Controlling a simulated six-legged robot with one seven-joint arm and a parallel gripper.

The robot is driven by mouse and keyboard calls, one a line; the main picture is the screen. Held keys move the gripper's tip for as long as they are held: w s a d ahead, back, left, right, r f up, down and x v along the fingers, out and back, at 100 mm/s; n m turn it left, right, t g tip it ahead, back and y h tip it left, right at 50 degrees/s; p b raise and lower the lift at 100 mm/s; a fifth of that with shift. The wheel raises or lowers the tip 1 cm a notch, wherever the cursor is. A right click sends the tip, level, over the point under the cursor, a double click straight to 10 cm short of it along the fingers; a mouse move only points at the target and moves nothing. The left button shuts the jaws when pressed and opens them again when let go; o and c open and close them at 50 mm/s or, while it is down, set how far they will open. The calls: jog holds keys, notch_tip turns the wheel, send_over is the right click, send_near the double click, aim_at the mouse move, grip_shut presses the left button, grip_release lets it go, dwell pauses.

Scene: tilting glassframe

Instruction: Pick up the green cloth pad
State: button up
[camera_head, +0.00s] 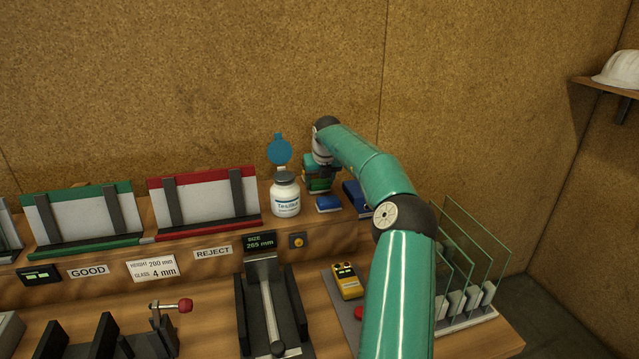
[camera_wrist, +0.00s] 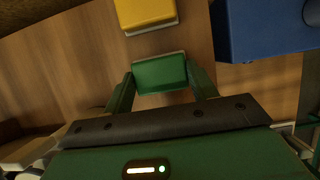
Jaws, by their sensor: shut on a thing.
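The green cloth pad (camera_wrist: 160,75) is a small block with a pale edge, and it sits between the two fingers of my gripper (camera_wrist: 162,82) in the wrist view. The fingers press on its left and right sides, so my gripper is shut on it. In the head view my gripper (camera_head: 318,172) points down at the back shelf, right of the white bottle, and the green pad (camera_head: 319,186) shows partly below it. I cannot tell whether the pad is clear of the shelf.
A yellow pad (camera_wrist: 146,12) lies just beyond the green one. A blue pad (camera_head: 328,203) and a blue box (camera_head: 357,195) stand close by on the right. The white bottle (camera_head: 285,198) is close on the left. Upright glass panes (camera_head: 470,250) stand right of my arm.

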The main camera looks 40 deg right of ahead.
jog(key=shift+r, duration=0.7)
jog(key=s+a+r, duration=0.9)
jog(key=s+r, duration=0.1)
jog(key=r, duration=0.1)
jog(key=shift+s+r, duration=0.2)
jog(key=shift+s, duration=0.2)
jog(key=shift+o, duration=1.3)
jog(key=shift+c, duration=0.8)
jog(key=w+a+r, duration=0.5)
jog(key=w, duration=0.5)
jog(key=shift+a+f, duration=0.1)
jog(key=shift+f, duration=2.8)
